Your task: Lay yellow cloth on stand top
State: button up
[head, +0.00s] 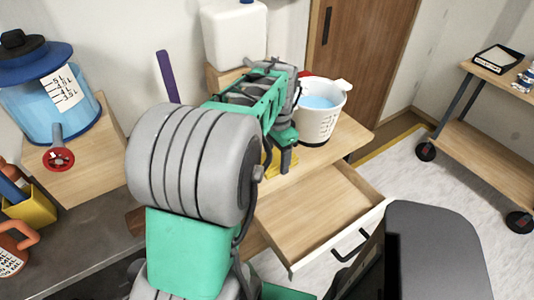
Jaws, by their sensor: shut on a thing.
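My gripper (287,158) points down over the wooden top (330,150) of the drawer stand, left of a white bucket. It is shut on the yellow cloth (266,160), of which only a small yellow patch shows beside the fingers. My arm hides most of the cloth and the left part of the stand top. I cannot tell whether the cloth touches the wood.
The white bucket (325,122) with blue liquid stands close right of my gripper. The stand's drawer (318,215) is pulled open. A white canister (235,35) stands behind. A blue dispenser (40,112) is at left, a wheeled cart (485,150) at right.

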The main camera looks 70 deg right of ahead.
jog(key=w+d+f, duration=0.1)
jog(key=d+f, duration=0.1)
jog(key=w+d+f, duration=0.1)
jog(key=d+f, duration=0.1)
jog(key=w+d+f, duration=0.1)
jog(key=d+f, duration=0.1)
jog(key=shift+w+d+f+p, duration=0.1)
jog(key=shift+w+f+p, duration=0.2)
jog(key=shift+w+d+f, duration=0.1)
jog(key=shift+d+f, duration=0.05)
jog(key=shift+f, duration=1.6)
jog(key=o, duration=1.3)
jog(key=shift+f, duration=0.15)
jog(key=shift+o, duration=0.2)
